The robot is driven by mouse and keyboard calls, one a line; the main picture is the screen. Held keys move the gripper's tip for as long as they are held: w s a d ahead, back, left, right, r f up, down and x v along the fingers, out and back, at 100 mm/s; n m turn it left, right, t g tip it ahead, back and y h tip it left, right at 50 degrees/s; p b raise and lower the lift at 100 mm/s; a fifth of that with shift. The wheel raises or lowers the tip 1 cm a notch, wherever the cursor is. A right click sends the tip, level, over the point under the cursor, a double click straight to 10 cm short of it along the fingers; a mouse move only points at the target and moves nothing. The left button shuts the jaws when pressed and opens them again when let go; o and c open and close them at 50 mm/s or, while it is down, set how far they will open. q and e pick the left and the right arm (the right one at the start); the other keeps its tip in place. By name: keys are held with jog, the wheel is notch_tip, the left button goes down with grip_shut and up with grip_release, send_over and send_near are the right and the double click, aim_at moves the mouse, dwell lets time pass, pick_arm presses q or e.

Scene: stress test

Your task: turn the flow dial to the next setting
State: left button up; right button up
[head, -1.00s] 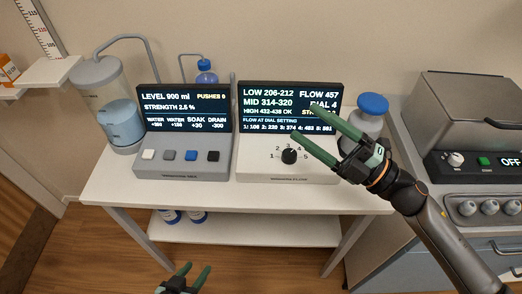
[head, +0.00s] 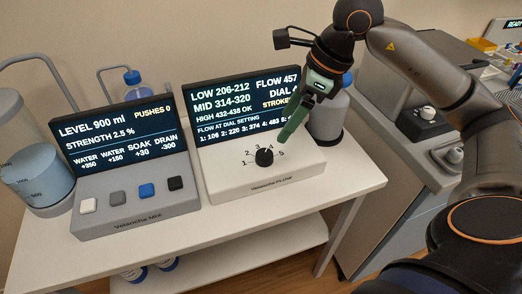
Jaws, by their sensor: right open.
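The flow dial (head: 264,157) is a black knob on the white flow box (head: 235,182), ringed by the numbers 1 to 5. The flow screen (head: 214,110) behind it reads FLOW 457 and DIAL 4, with the right edge partly covered. My right gripper (head: 285,135) is open and empty, its green fingers pointing down just above and right of the dial. In this view one finger largely hides the other. I cannot see any contact with the dial. My left gripper is out of view.
The mix box (head: 150,208) with several buttons stands left of the flow box, its screen (head: 118,140) reading LEVEL 900 ml. A clear tank (head: 38,170) is at the far left. A grey bottle (head: 328,118) stands behind my right gripper. The white table (head: 340,180) is bare at right.

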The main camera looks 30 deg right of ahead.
aim_at(265, 153)
jog(key=b+x, duration=0.1)
jog(key=x, duration=0.9)
jog(key=shift+w+a+f, duration=0.1)
jog(key=shift+a+f, duration=0.05)
grip_shut()
